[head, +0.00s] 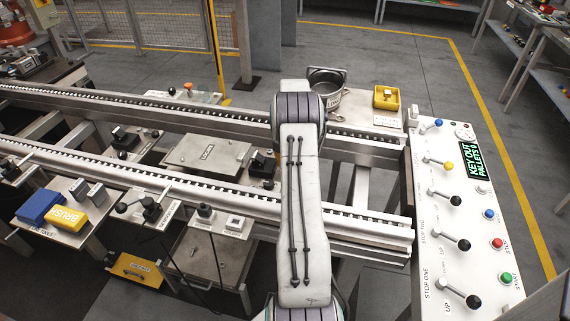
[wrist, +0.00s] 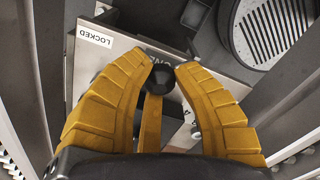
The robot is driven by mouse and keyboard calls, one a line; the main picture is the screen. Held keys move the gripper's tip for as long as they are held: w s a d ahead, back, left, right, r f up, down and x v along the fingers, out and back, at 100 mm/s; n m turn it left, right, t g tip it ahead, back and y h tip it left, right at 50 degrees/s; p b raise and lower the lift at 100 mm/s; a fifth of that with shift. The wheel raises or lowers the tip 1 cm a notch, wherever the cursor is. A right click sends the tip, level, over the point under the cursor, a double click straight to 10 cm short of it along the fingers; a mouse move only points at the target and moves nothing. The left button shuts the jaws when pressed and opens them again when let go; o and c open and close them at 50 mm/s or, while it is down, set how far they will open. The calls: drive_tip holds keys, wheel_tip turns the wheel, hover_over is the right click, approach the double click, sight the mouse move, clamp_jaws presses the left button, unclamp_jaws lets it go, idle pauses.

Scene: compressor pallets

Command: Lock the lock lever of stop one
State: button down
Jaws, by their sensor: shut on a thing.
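In the wrist view, my gripper (wrist: 163,76) has its two ridged yellow fingers closed around a black ball knob (wrist: 160,82). The knob sits over a light grey plate (wrist: 112,62) with a white "LOCKED" label (wrist: 95,38) at its upper left. Other lettering on the plate is partly hidden by the knob and fingers. A narrow yellow strip runs down from the knob between the fingers; I cannot tell whether it is lever or gripper. In the head view my own arm hides the gripper and this knob. A "STOP ONE" lever (head: 473,301) stands on the control panel.
The white control panel (head: 465,215) on the right bears several levers and buttons. Long conveyor rails (head: 220,195) cross the view. A metal pot (head: 324,97) and a yellow box (head: 387,98) stand behind my arm. A ridged round disc (wrist: 275,32) lies near my gripper.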

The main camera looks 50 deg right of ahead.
drive_tip(key=shift+s+d+f+n+p, duration=0.1)
drive_tip(key=shift+d+n+p, duration=0.15)
drive_tip(key=shift+d+n, duration=0.6)
drive_tip(key=shift+s+d+n+p, duration=0.2)
drive_tip(key=shift+d+n, duration=0.2)
drive_tip(key=shift+n, duration=0.9)
drive_tip(key=shift+s+d+f+n+p, duration=0.1)
drive_tip(key=shift+d+n+p, duration=0.15)
drive_tip(key=shift+d+n, duration=0.6)
drive_tip(key=shift+a, duration=0.25)
drive_tip(key=c, duration=0.9)
unclamp_jaws()
drive_tip(key=shift+w+d+r, duration=0.1)
drive_tip(key=shift+c, duration=0.2)
drive_tip(key=shift+r, duration=0.15)
wheel_tip(320, 180, up, 12)
